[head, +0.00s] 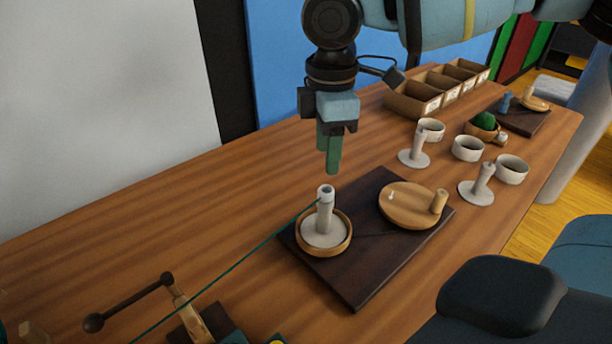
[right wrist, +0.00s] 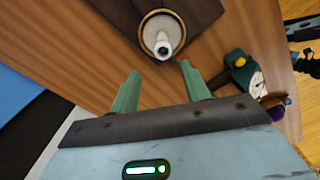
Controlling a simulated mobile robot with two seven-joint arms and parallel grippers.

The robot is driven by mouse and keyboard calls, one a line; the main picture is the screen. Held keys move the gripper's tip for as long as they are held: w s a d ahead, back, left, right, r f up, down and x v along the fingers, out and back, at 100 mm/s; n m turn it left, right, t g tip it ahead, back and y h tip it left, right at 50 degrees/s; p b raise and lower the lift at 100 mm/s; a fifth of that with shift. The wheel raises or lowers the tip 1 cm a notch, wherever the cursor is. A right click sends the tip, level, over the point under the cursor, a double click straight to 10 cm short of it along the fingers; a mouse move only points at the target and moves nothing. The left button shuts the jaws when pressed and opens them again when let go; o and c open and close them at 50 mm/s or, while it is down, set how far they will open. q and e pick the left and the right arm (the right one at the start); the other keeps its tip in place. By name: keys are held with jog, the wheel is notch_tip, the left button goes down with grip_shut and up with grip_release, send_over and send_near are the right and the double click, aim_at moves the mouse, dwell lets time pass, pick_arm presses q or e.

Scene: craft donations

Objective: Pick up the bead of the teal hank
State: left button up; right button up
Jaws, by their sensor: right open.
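A teal thread (head: 240,261) runs taut from the top of a pale upright peg (head: 325,217) down to the lower left. A small whitish cap (head: 325,191) sits at the peg's top, where the thread meets it; I cannot tell whether it is the bead. The peg stands in a round wooden-rimmed dish (head: 347,247) on a dark board (head: 367,279). My right gripper (head: 331,170) is open, pointing down, just above the peg top and empty. In the right wrist view the peg tip (right wrist: 163,48) lies beyond the two green fingers. My left gripper is out of view.
A round wooden plate (head: 408,207) with a short peg shares the board. Pale peg stands (head: 413,158), white cups (head: 467,148) and cardboard bins (head: 413,104) stand at the right and back. A crank handle (head: 130,303) is at lower left.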

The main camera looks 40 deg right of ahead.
aim_at(328, 192)
jog(key=shift+w, duration=0.2)
jog(key=shift+s, duration=0.45)
jog(key=shift+s+f, duration=0.1)
jog(key=shift+f, duration=1.1)
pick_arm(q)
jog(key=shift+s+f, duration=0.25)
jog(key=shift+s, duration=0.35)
pick_arm(e)
jog(key=shift+f, duration=0.3)
notch_tip(328, 192, down, 5)
jog(key=shift+d+r+b, duration=0.1)
jog(key=shift+r+b, duration=0.1)
jog(key=shift+b, duration=0.35)
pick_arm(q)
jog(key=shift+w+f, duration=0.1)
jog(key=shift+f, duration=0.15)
pick_arm(e)
jog(key=c, duration=1)
